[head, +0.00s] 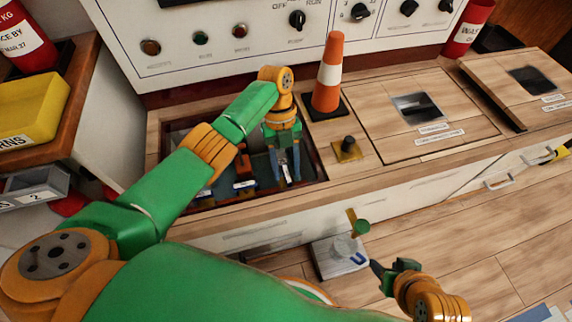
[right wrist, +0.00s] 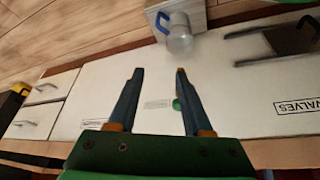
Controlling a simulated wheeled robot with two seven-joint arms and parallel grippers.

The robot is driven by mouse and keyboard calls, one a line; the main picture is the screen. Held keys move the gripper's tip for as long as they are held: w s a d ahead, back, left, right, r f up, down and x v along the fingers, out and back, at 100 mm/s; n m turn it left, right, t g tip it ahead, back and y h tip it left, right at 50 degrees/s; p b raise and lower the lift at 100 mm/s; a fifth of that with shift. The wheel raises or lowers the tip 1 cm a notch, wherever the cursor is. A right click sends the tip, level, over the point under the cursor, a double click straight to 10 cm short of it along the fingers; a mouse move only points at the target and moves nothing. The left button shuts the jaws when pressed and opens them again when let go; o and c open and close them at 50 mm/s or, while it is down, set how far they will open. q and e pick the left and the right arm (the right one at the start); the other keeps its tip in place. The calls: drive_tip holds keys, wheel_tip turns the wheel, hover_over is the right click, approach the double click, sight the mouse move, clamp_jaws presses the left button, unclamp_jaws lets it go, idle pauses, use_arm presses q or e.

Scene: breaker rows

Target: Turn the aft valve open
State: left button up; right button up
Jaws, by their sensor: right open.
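An open recess in the wooden bench (head: 310,187) holds several valves, with an orange handle (head: 243,163) and small white label plates (head: 245,184) showing. I cannot read the labels, so I cannot tell which valve is the aft one. My left gripper (head: 287,172) points down into the right part of the recess, its fingers near a label plate. Whether it grips a handle there is unclear. My right gripper (head: 380,268) is outside, in front of the bench. In the right wrist view it (right wrist: 159,74) is open and empty, facing a white panel (right wrist: 235,105) marked VALVES.
An orange-and-white cone (head: 329,75) and a black knob on a brass plate (head: 348,149) stand right of the recess. A control panel (head: 220,35) rises behind. A grey plate (head: 325,258) with a clear cylinder and blue handle sits below the bench front.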

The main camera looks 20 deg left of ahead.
use_arm(q)
drive_tip(key=v, duration=0.5)
drive_tip(key=shift+v, duration=1.05)
